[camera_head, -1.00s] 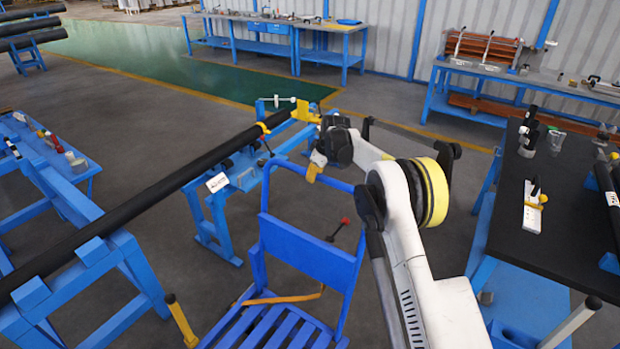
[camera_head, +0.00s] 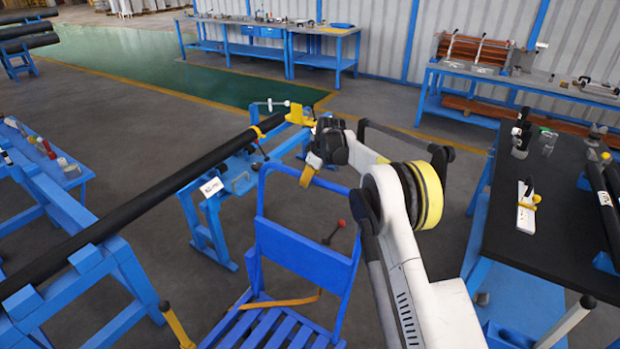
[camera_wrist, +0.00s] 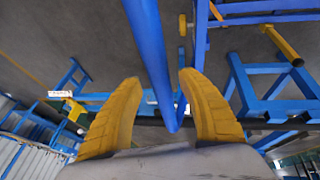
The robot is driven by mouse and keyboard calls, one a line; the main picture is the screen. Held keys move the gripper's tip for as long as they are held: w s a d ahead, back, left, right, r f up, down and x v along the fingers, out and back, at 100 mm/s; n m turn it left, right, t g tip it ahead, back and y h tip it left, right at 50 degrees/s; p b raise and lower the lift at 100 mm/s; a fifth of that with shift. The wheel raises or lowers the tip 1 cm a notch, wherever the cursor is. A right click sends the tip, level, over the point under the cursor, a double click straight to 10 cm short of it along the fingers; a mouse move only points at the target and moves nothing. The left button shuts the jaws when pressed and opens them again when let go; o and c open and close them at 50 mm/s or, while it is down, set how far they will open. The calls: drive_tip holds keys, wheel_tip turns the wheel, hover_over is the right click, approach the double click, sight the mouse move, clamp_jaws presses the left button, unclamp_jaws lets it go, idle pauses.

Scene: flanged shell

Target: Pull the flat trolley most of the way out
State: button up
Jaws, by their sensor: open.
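The blue flat trolley (camera_head: 308,256) stands at the lower middle of the head view, with a slatted deck, a back panel and a raised tubular handle frame. My gripper (camera_head: 307,174) is at the top bar of that handle. In the wrist view its yellow fingers (camera_wrist: 160,110) are spread apart, with a blue tube (camera_wrist: 150,50) running between them.
A long black pipe (camera_head: 130,211) lies on blue stands left of the trolley. A black-topped table (camera_head: 550,220) stands close on the right. An orange strap (camera_head: 275,303) lies across the deck. Open floor (camera_head: 400,145) shows behind the trolley.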

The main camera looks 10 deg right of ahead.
drive_tip(key=v, duration=1.1)
drive_tip(key=shift+s+r, duration=0.15)
drive_tip(key=shift+r, duration=0.1)
drive_tip(key=shift+d, duration=0.15)
drive_tip(key=s+d+r+m+b, duration=0.15)
drive_tip(key=s+r, duration=0.25)
drive_tip(key=s, duration=0.4)
drive_tip(key=s+d+r+m+t+h, duration=0.1)
drive_tip(key=s+r+m, duration=0.1)
drive_tip(key=s+r, duration=0.4)
drive_tip(key=s+d+r+m, duration=0.1)
drive_tip(key=s+r+m, duration=0.15)
drive_tip(key=s, duration=0.65)
drive_tip(key=s+d+f+m+t+b, duration=0.1)
drive_tip(key=s+f, duration=0.3)
drive_tip(key=s, duration=0.9)
drive_tip(key=s+d+f+m+h+b, duration=0.1)
drive_tip(key=s+f, duration=0.4)
drive_tip(key=s, duration=0.8)
drive_tip(key=d+m, duration=0.1)
drive_tip(key=m, duration=0.1)
drive_tip(key=shift+d+m+t, duration=0.25)
drive_tip(key=shift+m+t, duration=0.15)
drive_tip(key=shift+s, duration=0.1)
